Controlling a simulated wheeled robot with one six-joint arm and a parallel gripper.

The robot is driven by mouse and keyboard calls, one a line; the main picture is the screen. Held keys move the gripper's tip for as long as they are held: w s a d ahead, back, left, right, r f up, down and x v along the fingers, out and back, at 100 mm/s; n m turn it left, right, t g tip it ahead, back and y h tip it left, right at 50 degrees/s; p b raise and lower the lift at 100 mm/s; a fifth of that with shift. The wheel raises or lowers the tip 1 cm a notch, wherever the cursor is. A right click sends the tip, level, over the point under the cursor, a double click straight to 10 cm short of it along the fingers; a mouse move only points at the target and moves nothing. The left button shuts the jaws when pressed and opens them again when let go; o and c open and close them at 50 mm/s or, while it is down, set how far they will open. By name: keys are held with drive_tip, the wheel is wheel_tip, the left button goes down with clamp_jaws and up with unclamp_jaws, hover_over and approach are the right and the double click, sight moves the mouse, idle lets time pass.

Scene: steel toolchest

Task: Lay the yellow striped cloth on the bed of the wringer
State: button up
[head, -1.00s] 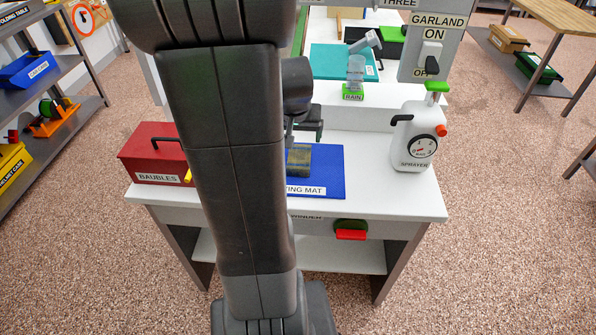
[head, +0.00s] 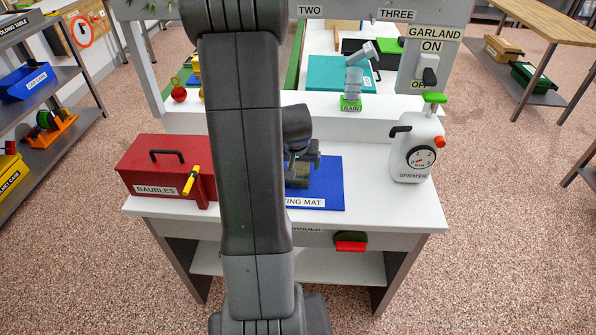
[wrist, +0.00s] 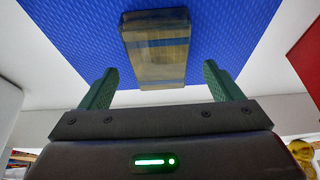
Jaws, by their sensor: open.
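The yellow striped cloth (head: 298,181) looks like a small folded, dull olive-yellow block. It lies on the blue mat (head: 325,185), partly hidden by my arm and gripper in the head view. The wrist view shows the cloth (wrist: 157,52) with a blue-grey stripe across it. My gripper (wrist: 160,67) is open, with one green finger on each side of the cloth's near end and gaps on both sides. It holds nothing. In the head view my gripper (head: 304,160) is just above the cloth. I cannot make out the wringer in these frames.
A red box labelled BAUBLES (head: 165,168) stands left of the mat, with a yellow-handled item at its front. A white sprayer (head: 415,148) stands at the right. A green-based RAIN piece (head: 351,103) sits on the ledge behind. White bench top (head: 385,200) is bare right of the mat.

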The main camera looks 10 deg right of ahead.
drive_tip(key=shift+x, duration=1.35)
drive_tip(key=c, duration=1.2)
drive_tip(key=shift+o, duration=0.2)
drive_tip(key=shift+r, duration=0.1)
